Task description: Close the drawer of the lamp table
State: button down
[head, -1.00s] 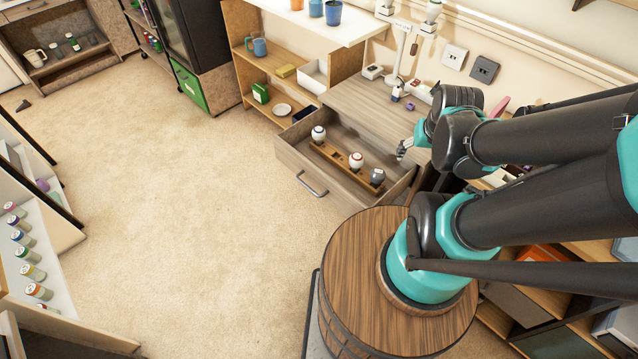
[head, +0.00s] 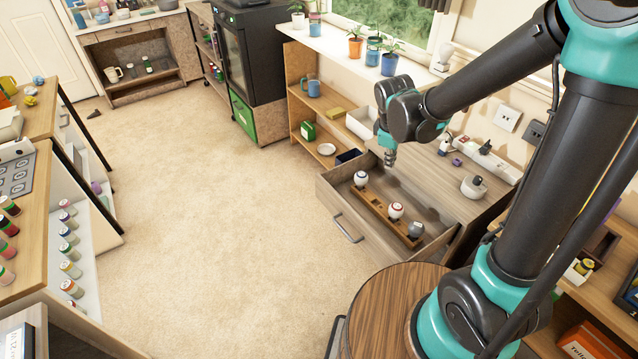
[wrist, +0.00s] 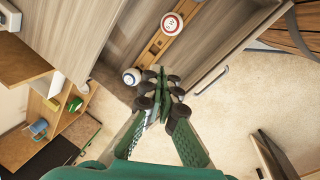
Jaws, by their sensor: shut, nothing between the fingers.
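The lamp table (head: 432,178) is a light wooden table by the wall. Its drawer (head: 335,203) stands pulled out, with a metal bar handle (head: 348,229) on the front panel. Inside lies a wooden holder (head: 378,212) carrying a white round item (head: 361,179), a white-and-red one (head: 396,210) and a grey one (head: 415,229). My gripper (head: 390,160) points down above the rear left part of the drawer. In the wrist view my gripper (wrist: 162,80) is shut and empty, its tips near the white item (wrist: 131,77). The handle also shows there (wrist: 212,80).
An open shelf (head: 312,115) with a blue mug stands left of the table. A power strip (head: 488,155) and a small white object (head: 474,187) rest on the tabletop. A round wooden stool-like surface (head: 385,310) is in front. Carpet (head: 230,220) left of the drawer is clear.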

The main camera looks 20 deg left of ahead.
jog(key=s+a+f+n+h, duration=0.1)
jog(key=a+f+n, duration=0.25)
jog(key=a, duration=0.55)
jog(key=s+a+f+n, duration=0.2)
jog(key=a+n, duration=0.3)
jog(key=a, duration=0.4)
jog(key=s+a+f+n+h, duration=0.1)
jog(key=a+f+n, duration=0.3)
jog(key=a, duration=0.5)
send_near(319, 182)
jog(key=shift+n+t, duration=0.25)
jog(key=shift+t, duration=0.15)
jog(key=shift+s+d+f, duration=0.3)
jog(key=shift+d+f, duration=0.3)
jog(key=shift+f, duration=0.3)
jog(key=shift+s+d+f, duration=0.25)
jog(key=shift+d+f, duration=0.35)
jog(key=shift+f, duration=0.3)
jog(key=shift+s+d+f, duration=0.3)
jog(key=shift+d+f, duration=0.35)
jog(key=shift+f, duration=0.25)
jog(key=w+d, duration=1.6)
jog(key=w, duration=0.4)
jog(key=shift+d, duration=0.15)
